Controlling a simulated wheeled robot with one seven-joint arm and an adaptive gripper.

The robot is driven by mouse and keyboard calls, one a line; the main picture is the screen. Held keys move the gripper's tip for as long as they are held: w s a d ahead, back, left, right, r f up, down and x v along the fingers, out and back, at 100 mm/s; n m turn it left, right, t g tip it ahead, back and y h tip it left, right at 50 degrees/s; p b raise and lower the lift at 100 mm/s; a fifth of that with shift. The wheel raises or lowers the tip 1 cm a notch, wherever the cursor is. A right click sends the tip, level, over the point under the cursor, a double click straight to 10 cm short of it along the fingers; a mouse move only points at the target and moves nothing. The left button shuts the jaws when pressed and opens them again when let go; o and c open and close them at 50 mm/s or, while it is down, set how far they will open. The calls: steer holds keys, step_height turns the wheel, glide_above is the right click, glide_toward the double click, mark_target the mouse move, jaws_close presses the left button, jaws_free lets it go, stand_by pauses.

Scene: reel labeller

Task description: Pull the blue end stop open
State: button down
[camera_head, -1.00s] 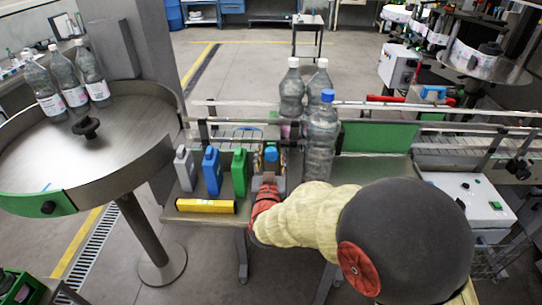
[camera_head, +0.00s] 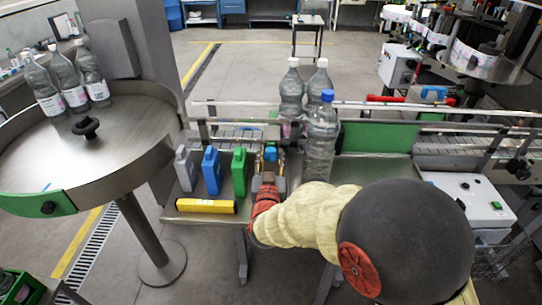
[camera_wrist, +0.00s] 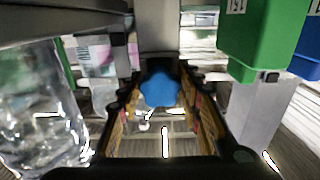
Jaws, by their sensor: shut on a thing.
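The blue end stop shows as a blue knob (camera_wrist: 160,89) in the middle of the wrist view, between my fingers. In the head view the blue knob (camera_head: 270,154) is at the near edge of the conveyor, right of the green jug. My gripper (camera_wrist: 160,108) is shut on the knob, with a finger on each side. In the head view my gripper (camera_head: 268,176) reaches in from the near side, and my arm hides part of it. The rest of the end stop is hard to make out.
Clear bottles (camera_head: 321,140) stand close to the right of my gripper. Grey, blue (camera_head: 211,171) and green (camera_head: 239,172) jugs stand to its left, with a yellow block (camera_head: 205,206) in front. A round steel table (camera_head: 110,155) with bottles is at the far left.

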steer(key=s, duration=1)
steer(key=shift+a, duration=0.2)
steer(key=shift+s, duration=0.1)
steer(key=c, duration=1.3)
jaws_free()
steer(key=shift+o, duration=0.4)
steer(key=s, duration=1.2)
steer(key=shift+a, duration=0.2)
